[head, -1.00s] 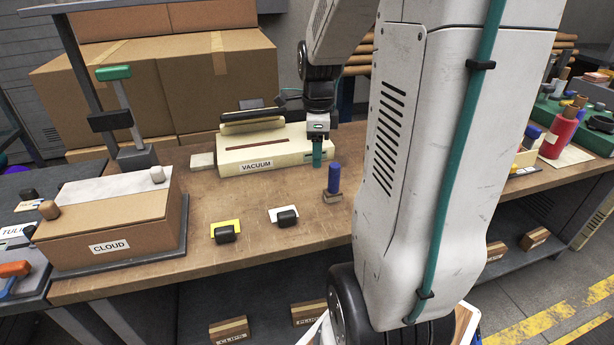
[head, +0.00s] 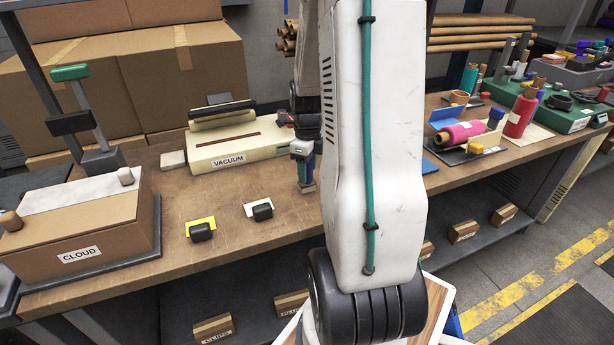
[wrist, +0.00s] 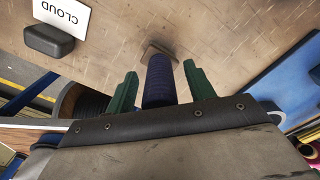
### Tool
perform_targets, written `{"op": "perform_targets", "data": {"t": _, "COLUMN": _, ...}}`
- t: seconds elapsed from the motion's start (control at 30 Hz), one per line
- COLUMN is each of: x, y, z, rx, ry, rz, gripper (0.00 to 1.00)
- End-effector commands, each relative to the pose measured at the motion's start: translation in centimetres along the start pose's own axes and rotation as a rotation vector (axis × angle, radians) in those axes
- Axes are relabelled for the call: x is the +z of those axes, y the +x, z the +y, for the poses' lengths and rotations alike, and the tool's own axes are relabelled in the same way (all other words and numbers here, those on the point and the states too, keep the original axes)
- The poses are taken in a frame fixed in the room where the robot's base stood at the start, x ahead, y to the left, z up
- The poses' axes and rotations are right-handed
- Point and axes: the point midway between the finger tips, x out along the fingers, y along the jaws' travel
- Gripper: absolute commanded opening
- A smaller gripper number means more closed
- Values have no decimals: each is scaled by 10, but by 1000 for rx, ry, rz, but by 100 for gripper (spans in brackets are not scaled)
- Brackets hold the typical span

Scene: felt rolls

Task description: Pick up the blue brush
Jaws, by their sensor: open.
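The blue brush stands upright on the workbench, its blue handle (wrist: 158,82) rising from a small wooden base (head: 306,188). In the head view my gripper (head: 303,170) is at the brush and partly covers it. In the wrist view my gripper (wrist: 160,72) is open, with one green finger on each side of the blue handle. Gaps show between both fingers and the handle. The handle's near end is hidden by the gripper body in the wrist view.
A cream VACUUM box (head: 225,157) stands behind, to the left. Two black blocks with a yellow card (head: 201,228) and a white card (head: 260,209) lie to the left. A CLOUD box (head: 75,225) is farther left. A tray with a pink roll (head: 462,132) is to the right.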

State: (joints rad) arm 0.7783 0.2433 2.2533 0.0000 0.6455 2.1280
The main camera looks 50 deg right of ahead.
Motion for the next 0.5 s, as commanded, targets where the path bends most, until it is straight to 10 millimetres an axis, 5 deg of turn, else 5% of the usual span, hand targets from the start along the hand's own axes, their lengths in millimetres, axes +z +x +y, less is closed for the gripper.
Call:
{"op": "perform_targets", "data": {"t": 0.17, "x": 0, "y": 0, "z": 0, "rx": 0, "ry": 0, "rz": 0, "gripper": 51}}
{"op": "perform_targets", "data": {"t": 0.33, "x": 0, "y": 0, "z": 0, "rx": 0, "ry": 0, "rz": 0, "gripper": 5}}
{"op": "perform_targets", "data": {"t": 0.5, "x": 0, "y": -1, "z": 0, "rx": -1, "ry": 0, "rz": 0, "gripper": 5}}
